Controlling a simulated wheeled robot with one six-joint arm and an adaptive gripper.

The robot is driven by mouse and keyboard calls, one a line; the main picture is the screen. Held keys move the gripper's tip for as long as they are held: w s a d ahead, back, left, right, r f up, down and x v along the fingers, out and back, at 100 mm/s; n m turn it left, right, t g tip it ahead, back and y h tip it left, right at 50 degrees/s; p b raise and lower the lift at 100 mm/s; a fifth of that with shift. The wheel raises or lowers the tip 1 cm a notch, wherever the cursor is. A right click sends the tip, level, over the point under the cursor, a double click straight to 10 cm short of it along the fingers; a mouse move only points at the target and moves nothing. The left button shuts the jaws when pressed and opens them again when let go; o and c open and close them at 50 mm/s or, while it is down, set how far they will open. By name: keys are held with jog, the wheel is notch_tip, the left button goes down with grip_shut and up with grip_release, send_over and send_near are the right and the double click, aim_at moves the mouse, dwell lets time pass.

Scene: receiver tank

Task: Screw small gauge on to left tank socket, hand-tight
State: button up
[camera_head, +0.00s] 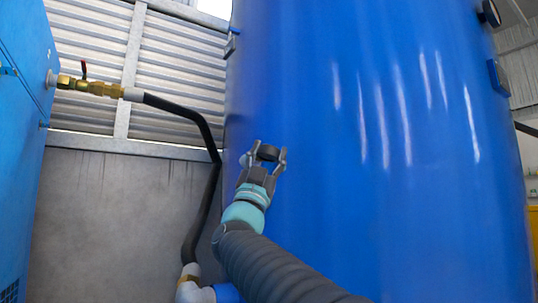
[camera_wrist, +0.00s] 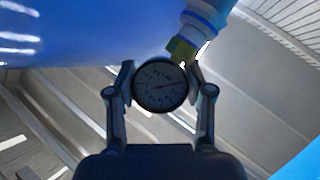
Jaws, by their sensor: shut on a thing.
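The small gauge (camera_wrist: 160,85) is a round dark-rimmed dial with a thin needle, facing the wrist camera. My gripper (camera_wrist: 160,82) is shut on it, one finger on each side. In the head view my gripper (camera_head: 265,157) holds the dark gauge (camera_head: 268,151) in front of the blue tank (camera_head: 390,130), near its left edge. In the wrist view a brass fitting (camera_wrist: 181,49) on a blue and white stub (camera_wrist: 205,20) lies just above and right of the gauge. I cannot tell whether they touch. The gauge's stem is hidden.
A black hose (camera_head: 205,135) runs from a brass valve (camera_head: 95,87) on a blue cabinet (camera_head: 22,140) down the left of the tank. A louvred wall (camera_head: 175,65) stands behind. A grey wall below it leaves some room between cabinet and tank.

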jog(key=m+g+h, duration=0.2)
jog(key=m+g, duration=0.2)
jog(key=shift+g, duration=0.4)
jog(key=o, duration=1.3)
jog(key=shift+b+v, duration=0.4)
jog(key=shift+v, duration=3.15)
jog(key=shift+w+f, duration=0.1)
